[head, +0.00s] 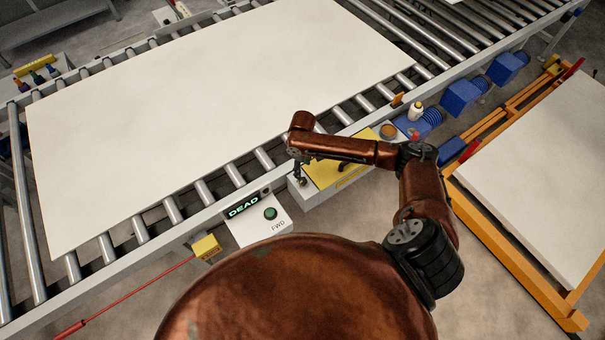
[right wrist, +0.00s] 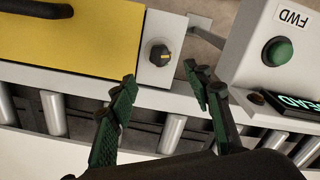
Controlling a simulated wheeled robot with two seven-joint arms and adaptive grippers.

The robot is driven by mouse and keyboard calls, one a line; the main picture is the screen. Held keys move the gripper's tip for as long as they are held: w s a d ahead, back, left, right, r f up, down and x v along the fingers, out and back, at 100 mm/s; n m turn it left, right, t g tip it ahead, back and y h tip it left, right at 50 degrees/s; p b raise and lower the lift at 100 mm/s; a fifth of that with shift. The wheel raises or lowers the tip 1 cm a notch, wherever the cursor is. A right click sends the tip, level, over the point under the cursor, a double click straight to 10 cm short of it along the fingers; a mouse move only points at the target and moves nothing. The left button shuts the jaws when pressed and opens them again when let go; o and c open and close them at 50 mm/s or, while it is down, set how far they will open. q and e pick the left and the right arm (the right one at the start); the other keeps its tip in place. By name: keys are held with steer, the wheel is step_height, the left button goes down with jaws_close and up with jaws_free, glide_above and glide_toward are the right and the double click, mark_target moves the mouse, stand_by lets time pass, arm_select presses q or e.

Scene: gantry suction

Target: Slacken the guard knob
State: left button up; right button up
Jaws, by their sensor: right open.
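The guard knob (right wrist: 160,55) is a small round black knob with a yellow mark, on a light grey panel beside the yellow guard cover (right wrist: 75,40). The cover also shows in the head view (head: 325,170), with a dark handle. My right gripper (right wrist: 162,78) is open and empty, its two green-padded fingers apart. In the right wrist view the knob appears just beyond the gap between the fingertips; I see no contact. In the head view my right gripper (head: 299,174) is over the panel's left end and largely hides the knob. My left gripper is not in view.
A grey control box (head: 258,222) with a green FWD button and a DEAD display stands close to the left. The roller conveyor carries a large white sheet (head: 220,110). An orange frame (head: 510,260) holds another sheet.

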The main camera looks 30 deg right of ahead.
steer(key=shift+r, duration=1.35)
steer(key=shift+a, duration=0.1)
